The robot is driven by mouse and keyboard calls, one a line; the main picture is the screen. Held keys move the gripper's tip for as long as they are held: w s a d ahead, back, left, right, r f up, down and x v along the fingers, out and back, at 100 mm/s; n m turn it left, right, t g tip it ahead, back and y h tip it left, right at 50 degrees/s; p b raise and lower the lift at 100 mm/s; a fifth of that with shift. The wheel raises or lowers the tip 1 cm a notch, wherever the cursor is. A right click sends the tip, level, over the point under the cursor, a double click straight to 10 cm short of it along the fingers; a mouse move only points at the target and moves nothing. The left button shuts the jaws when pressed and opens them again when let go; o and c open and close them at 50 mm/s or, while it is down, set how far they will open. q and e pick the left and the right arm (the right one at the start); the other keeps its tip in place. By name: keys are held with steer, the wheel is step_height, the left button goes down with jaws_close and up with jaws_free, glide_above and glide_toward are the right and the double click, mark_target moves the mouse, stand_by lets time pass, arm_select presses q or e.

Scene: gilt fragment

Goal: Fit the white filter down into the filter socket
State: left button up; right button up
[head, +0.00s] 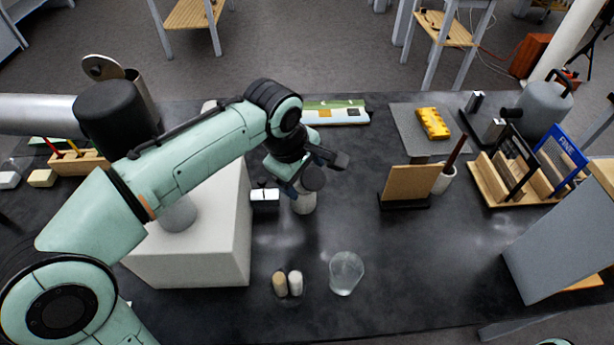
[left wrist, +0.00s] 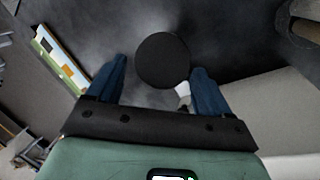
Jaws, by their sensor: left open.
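A short white cylinder (head: 295,283), which looks like the white filter, stands beside a similar tan cylinder (head: 280,284) near the front of the black table. My left gripper (head: 314,173) is behind them, open, pointing down over a pale cylinder with a dark round top (head: 304,204). In the left wrist view that dark top (left wrist: 162,60) lies between and just beyond the blue fingertips, with no clear grip on it. I cannot tell for sure which thing is the filter socket. My right gripper is not in view.
A small black block with a white top (head: 265,195) sits left of the gripper, by a large white box (head: 190,268). A clear glass (head: 346,273) stands front centre. A tan upright board (head: 410,183) and wooden rack (head: 490,180) are right. The table's front middle is mostly free.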

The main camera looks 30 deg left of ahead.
arm_select(q)
steer(key=p+v, duration=0.2)
steer(key=v, duration=0.7)
steer(key=shift+s+a+r, duration=0.15)
steer(key=shift+s+r, duration=0.2)
